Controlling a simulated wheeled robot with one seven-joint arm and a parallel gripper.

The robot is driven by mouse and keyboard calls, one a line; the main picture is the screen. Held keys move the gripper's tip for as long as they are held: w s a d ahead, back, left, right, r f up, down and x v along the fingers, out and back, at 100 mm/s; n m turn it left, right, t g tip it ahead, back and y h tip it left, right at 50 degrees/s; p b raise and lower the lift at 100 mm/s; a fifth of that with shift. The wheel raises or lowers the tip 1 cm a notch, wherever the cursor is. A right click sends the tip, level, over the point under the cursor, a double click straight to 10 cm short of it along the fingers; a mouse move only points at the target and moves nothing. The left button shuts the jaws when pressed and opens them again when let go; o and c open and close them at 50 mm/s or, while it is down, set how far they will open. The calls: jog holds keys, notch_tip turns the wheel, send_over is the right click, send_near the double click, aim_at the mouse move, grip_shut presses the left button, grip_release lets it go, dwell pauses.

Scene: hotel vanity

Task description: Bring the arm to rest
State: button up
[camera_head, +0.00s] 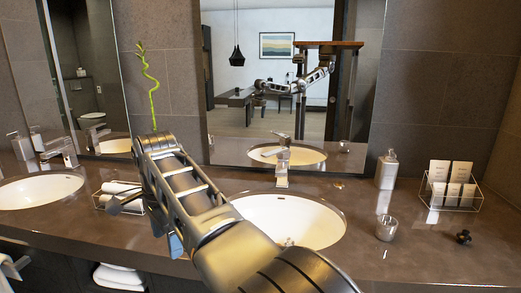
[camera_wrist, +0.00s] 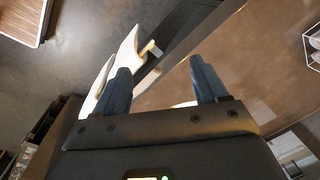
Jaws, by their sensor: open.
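My arm reaches forward and left over the front of the vanity counter (camera_head: 345,262) in the head view, bent at the wrist. My gripper (camera_wrist: 160,66) shows in the wrist view with its two dark blue fingers spread apart and nothing between them. Beyond the fingers lie the counter edge and a white towel (camera_wrist: 128,52) hanging on a bar. In the head view the gripper is mostly hidden behind my arm; a bluish finger part shows just below the forearm, near the counter's front edge.
Two sinks are set in the counter, a left one (camera_head: 40,188) and a middle one (camera_head: 300,220) beside my arm. A rolled-towel tray (camera_head: 104,203) lies behind my arm. A glass (camera_head: 386,228), dispenser (camera_head: 387,170), toiletry rack (camera_head: 472,195) and small dark object (camera_head: 463,237) stand right.

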jog(key=s+d+f+n+t+y, duration=0.1)
jog(key=s+d+f, duration=0.15)
jog(key=f, duration=0.55)
jog(key=s+d+f+n+y, duration=0.1)
jog(key=d+f, duration=0.2)
jog(key=f, duration=0.4)
jog(key=s+d+f+n+t, duration=0.1)
jog(key=s+d+f, duration=0.15)
jog(key=f, duration=0.55)
jog(key=s+d+f+n+t+y, duration=0.1)
jog(key=s+d+f+t, duration=0.1)
jog(key=s+d+f, duration=0.35)
jog(key=s+d+f+t, duration=0.2)
jog(key=s+d+f, duration=0.1)
jog(key=s+d, duration=0.55)
jog(key=s+d+r+t, duration=0.3)
jog(key=s+d, duration=0.5)
jog(key=s, duration=0.3)
jog(key=s+d+r+n+t+h, duration=0.2)
jog(key=s+d+r, duration=0.4)
jog(key=s+r, duration=0.3)
jog(key=s+d+r+n+t+h, duration=0.2)
jog(key=s+d+r, duration=0.4)
jog(key=r, duration=1.1)
jog(key=s+t, duration=0.1)
jog(key=s, duration=0.3)
jog(key=shift+s+n, duration=0.25)
jog(key=shift+n, duration=0.15)
jog(key=shift+d, duration=0.1)
